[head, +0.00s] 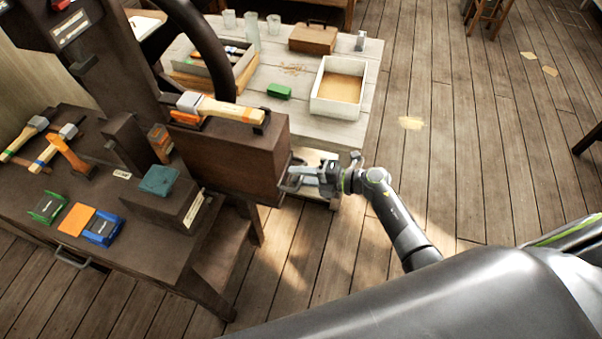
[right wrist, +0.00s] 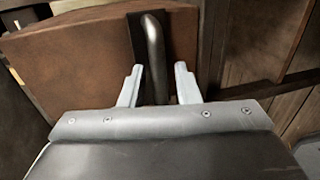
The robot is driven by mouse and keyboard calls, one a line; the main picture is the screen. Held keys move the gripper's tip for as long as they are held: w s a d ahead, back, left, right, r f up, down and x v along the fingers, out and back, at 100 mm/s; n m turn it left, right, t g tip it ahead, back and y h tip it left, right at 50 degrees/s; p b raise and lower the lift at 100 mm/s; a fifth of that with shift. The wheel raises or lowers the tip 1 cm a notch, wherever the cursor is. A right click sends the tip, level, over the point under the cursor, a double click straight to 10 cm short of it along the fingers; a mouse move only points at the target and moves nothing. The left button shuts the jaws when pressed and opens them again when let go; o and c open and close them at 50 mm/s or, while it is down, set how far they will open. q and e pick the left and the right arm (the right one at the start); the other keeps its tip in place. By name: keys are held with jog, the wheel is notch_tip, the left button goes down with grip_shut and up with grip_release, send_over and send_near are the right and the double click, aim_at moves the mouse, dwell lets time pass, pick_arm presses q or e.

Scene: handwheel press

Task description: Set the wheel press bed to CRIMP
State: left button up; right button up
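The dark handwheel (head: 245,68) shows in part at the top of the head view, beside the dark press column (head: 103,55). A teal block (head: 158,180) sits on a dark base (head: 165,203) with a small pale label on its end. I cannot read any CRIMP mark. My right gripper (head: 292,182) is at the end face of a brown wooden box (head: 235,155). In the right wrist view, the gripper (right wrist: 158,85) is open, its two fingers on either side of a metal bar handle (right wrist: 154,50), with gaps visible. My left gripper is not in view.
The dark bench (head: 35,222) holds more hammers and green, orange and blue pieces. A pale table (head: 315,60) behind carries a white tray (head: 338,88), a green block (head: 279,91) and glasses. Open plank floor lies right.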

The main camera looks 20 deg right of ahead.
grip_shut()
jog(key=shift+w+a, duration=0.1)
jog(key=shift+a, duration=0.1)
dwell(0.3)
